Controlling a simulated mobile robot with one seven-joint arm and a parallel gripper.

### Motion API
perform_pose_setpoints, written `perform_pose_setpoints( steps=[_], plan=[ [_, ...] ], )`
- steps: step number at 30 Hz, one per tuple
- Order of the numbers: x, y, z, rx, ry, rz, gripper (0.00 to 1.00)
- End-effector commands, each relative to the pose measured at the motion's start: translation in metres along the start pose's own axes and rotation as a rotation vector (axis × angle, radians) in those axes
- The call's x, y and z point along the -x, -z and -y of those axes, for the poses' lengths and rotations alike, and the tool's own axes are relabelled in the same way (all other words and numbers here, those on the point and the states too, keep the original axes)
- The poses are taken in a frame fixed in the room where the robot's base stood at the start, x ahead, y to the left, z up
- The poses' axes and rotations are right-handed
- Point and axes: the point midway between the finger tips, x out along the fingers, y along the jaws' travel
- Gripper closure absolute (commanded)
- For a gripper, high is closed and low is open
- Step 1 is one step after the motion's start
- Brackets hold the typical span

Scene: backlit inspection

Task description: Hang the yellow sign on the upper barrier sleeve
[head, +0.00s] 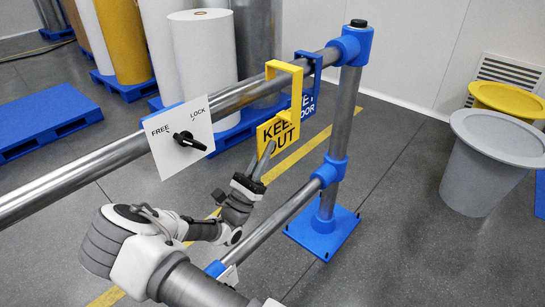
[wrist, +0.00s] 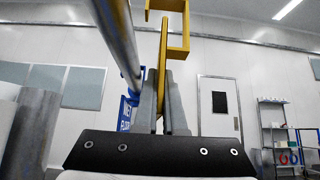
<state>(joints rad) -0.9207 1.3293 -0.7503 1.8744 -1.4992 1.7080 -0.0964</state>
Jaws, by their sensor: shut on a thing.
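The yellow KEEP OUT sign (head: 277,131) is held upright at the upper grey metal barrier tube (head: 235,97). Its square yellow hook (head: 285,67) overlaps the tube in the head view. In the wrist view the hook (wrist: 178,50) shows to the right of the tube (wrist: 120,45). I cannot tell whether the hook is around the tube or beside it. My gripper (head: 264,160) is shut on the sign's lower left part, below the tube. In the wrist view its grey fingers (wrist: 162,105) close on the yellow plate. No separate sleeve edge is clear.
A blue sign (head: 308,105) hangs on the tube just right of the yellow one. A white FREE/LOCK plate (head: 178,138) with a black knob (head: 190,142) is at left. A lower rail (head: 275,222) and a blue-footed post (head: 341,130) stand close to my arm.

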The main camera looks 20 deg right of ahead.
Motion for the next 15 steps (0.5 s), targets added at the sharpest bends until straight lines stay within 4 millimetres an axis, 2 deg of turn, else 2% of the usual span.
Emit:
perform_pose_setpoints(
  steps=[15],
  plan=[
    [0.001,0.002,-0.042,-0.002,0.001,0.000,1.00]
  ],
)
